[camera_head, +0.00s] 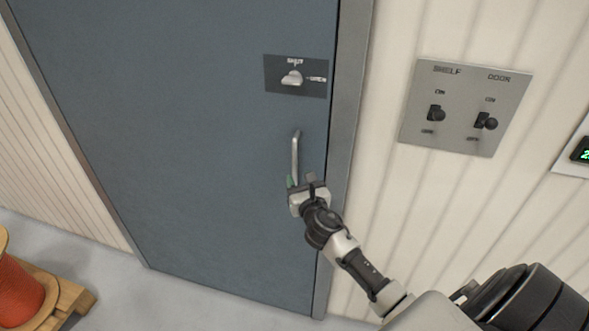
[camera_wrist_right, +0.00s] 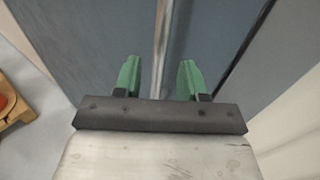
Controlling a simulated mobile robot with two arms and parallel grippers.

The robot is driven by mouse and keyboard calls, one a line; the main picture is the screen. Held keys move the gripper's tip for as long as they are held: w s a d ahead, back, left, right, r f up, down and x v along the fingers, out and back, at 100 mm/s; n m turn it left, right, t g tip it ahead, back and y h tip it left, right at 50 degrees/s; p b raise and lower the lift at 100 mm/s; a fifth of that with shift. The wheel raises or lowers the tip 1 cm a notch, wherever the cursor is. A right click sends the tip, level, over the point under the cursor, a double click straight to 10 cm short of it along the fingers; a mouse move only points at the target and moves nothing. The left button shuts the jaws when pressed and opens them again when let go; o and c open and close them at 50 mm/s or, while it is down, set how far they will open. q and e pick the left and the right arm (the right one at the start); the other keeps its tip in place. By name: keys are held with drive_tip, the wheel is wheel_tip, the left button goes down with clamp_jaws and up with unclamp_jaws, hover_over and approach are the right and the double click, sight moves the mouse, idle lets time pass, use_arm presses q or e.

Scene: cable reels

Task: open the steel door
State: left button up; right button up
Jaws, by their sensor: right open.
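The steel door (camera_head: 200,130) is blue-grey and stands shut in its frame. Its vertical bar handle (camera_head: 295,155) is near the right edge of the door. A dark latch plate with a light knob (camera_head: 291,78) sits above the handle. My right gripper (camera_head: 300,184) is at the lower end of the handle. In the right wrist view the handle (camera_wrist_right: 160,45) runs between the two green fingers of my right gripper (camera_wrist_right: 160,78), with a gap on both sides. The fingers are open. My left gripper is in neither view.
A grey switch panel (camera_head: 466,107) marked SHELF and DOOR, with two toggles, is on the ribbed wall right of the door. An orange-red reel (camera_head: 20,290) on a wooden pallet (camera_head: 72,296) stands at lower left. Floor before the door is clear.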

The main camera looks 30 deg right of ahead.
sight(295, 174)
drive_tip(key=shift+x, duration=2.2)
drive_tip(key=shift+c, duration=0.3)
clamp_jaws()
drive_tip(key=shift+f, duration=0.1)
